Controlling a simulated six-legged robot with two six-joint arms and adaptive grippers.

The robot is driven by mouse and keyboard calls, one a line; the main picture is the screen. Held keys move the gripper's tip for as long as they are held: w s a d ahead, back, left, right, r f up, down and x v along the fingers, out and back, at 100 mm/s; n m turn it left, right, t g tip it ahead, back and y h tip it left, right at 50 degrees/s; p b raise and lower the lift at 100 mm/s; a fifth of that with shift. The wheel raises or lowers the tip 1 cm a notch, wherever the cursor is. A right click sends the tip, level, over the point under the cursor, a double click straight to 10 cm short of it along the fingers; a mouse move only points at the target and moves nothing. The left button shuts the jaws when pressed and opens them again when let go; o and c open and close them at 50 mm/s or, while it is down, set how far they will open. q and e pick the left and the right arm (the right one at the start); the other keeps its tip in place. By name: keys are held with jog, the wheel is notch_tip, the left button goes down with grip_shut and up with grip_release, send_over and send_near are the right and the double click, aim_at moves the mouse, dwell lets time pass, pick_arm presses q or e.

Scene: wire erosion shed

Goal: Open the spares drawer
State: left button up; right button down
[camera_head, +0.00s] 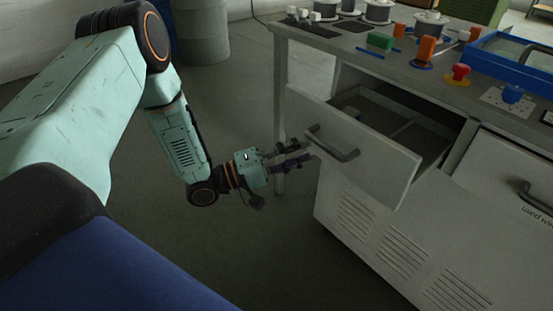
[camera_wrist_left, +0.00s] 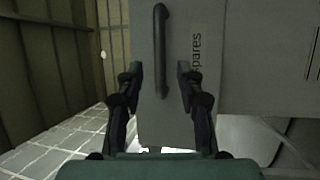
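The spares drawer (camera_head: 375,165) is pulled well out of the grey cabinet, and its inside shows in the head view. Its dark bar handle (camera_head: 335,146) is on the front panel. In the left wrist view the handle (camera_wrist_left: 161,45) runs upright beside the label "spares" (camera_wrist_left: 196,52), which is partly cut off. My left gripper (camera_head: 303,151) is in front of the left end of the handle. Its two fingers (camera_wrist_left: 160,80) are spread, with the handle's near end between them and gaps on both sides. My right gripper is not in view.
A second drawer (camera_head: 505,180) to the right is shut. The bench top holds white spools (camera_head: 378,11), a green block (camera_head: 380,40), an orange block (camera_head: 426,48), a red button (camera_head: 459,73) and a blue tray (camera_head: 508,62). The floor (camera_head: 240,120) left of the cabinet is clear.

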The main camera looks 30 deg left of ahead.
pick_arm(q)
jog(key=shift+v, duration=2.95)
jog(key=s+d+f+m+g+y, duration=0.1)
jog(key=s+f+m+g+y, duration=0.25)
jog(key=f+y, duration=0.85)
jog(key=s+d+f+m+g, duration=0.1)
jog(key=s+f+g, duration=0.2)
jog(key=s, duration=0.5)
jog(key=s+d+f+m+g+y, duration=0.1)
jog(key=s+f+m+g, duration=0.1)
jog(key=s, duration=0.6)
jog(key=s+d+f+m+g, duration=0.1)
jog(key=s+f+g, duration=0.2)
jog(key=s+g, duration=0.3)
jog(key=s, duration=0.3)
jog(key=shift+d+f+m+y, duration=0.2)
jog(key=shift+f+m+y, duration=0.1)
jog(key=shift+f+m, duration=0.1)
